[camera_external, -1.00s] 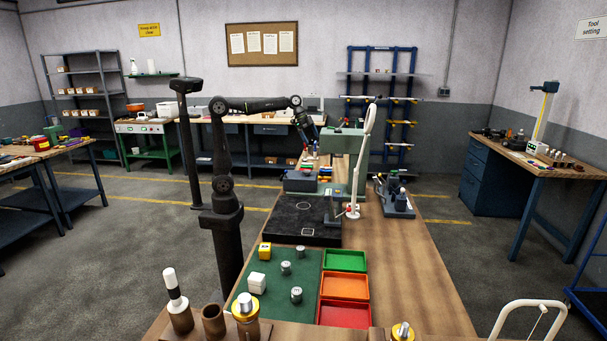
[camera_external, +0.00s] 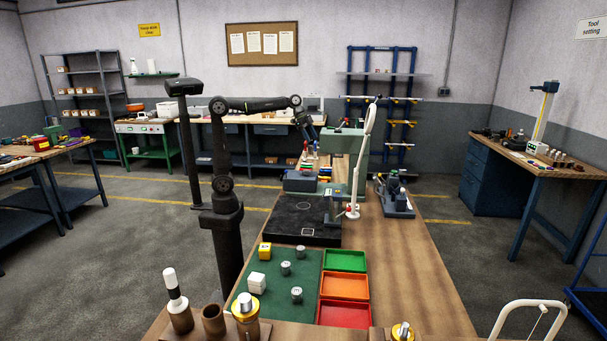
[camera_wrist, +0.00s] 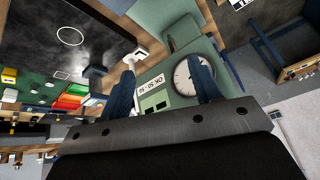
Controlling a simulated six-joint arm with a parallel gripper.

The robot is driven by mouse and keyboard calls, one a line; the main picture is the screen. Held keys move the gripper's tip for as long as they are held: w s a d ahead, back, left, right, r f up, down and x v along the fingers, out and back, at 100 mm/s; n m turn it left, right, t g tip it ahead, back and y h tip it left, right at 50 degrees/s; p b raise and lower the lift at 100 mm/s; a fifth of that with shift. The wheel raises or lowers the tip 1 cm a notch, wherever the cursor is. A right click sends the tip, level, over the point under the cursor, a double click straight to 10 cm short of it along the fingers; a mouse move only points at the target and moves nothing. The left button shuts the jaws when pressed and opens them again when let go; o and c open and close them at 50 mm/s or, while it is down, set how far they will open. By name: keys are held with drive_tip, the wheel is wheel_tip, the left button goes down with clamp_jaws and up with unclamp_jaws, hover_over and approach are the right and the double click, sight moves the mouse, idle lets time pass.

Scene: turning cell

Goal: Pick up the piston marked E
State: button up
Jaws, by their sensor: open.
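Several small silver metal pieces that look like pistons stand on the green mat (camera_external: 313,268) in the external view: a far one (camera_external: 300,251), a middle one (camera_external: 286,268) and a near one (camera_external: 297,294). Their marks are too small to read, so I cannot tell which is E. My gripper (camera_external: 311,150) is far behind the mat, raised over the back of the bench. In the wrist view my gripper (camera_wrist: 162,88) shows two blue fingers well apart with nothing held between them. A dial gauge (camera_wrist: 190,78) lies beyond the fingers.
Green (camera_external: 345,260), orange (camera_external: 345,286) and red (camera_external: 345,315) trays stand right of the mat. A black plate (camera_external: 295,222) and a white lamp-like arm (camera_external: 366,145) stand behind.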

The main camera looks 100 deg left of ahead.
drive_tip(key=d+r+m+t+h, duration=0.1)
drive_tip(key=d+r+m, duration=0.2)
drive_tip(key=d+r, duration=0.5)
drive_tip(key=w+d+f+m+g+h, duration=0.1)
drive_tip(key=w+d+f+m+h, duration=0.15)
drive_tip(key=w+d, duration=1)
drive_tip(key=m+g, duration=0.4)
drive_tip(key=m, duration=0.1)
hover_over(297, 290)
drive_tip(key=a, duration=0.2)
drive_tip(key=f, duration=3)
drive_tip(key=shift+s+d, duration=0.1)
drive_tip(key=shift+s, duration=0.3)
drive_tip(key=shift+x, duration=3.25)
drive_tip(key=shift+f, duration=0.1)
drive_tip(key=c, duration=1.1)
